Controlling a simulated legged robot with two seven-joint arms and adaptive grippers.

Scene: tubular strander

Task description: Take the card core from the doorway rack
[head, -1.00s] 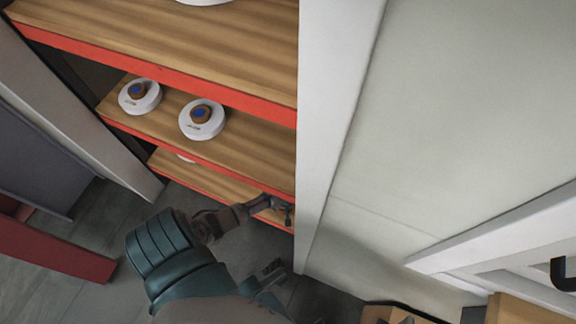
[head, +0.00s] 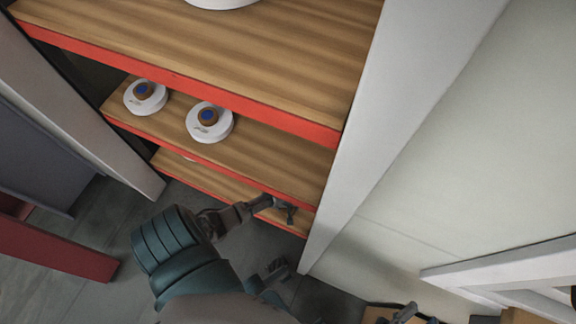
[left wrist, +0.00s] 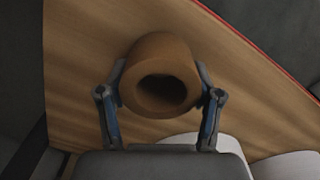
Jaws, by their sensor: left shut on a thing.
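The card core (left wrist: 160,78) is a short brown hollow tube in the left wrist view, its open end facing the camera. My left gripper (left wrist: 160,100) is shut on it, one finger at each side. In the head view my left gripper (head: 285,208) is at the lowest visible shelf of the rack (head: 240,198), near its right end; I cannot make out the core there. Behind the core in the wrist view is a wooden shelf surface; whether the core touches it I cannot tell. Dark parts at the head view's bottom edge may be my right gripper, but its jaws are unclear.
Two white discs with brown and blue centres (head: 145,97) (head: 209,122) sit on the middle shelf. A pale post (head: 385,130) stands right of the rack, close to my left gripper. A red beam (head: 60,245) lies at left. Grey floor shows below.

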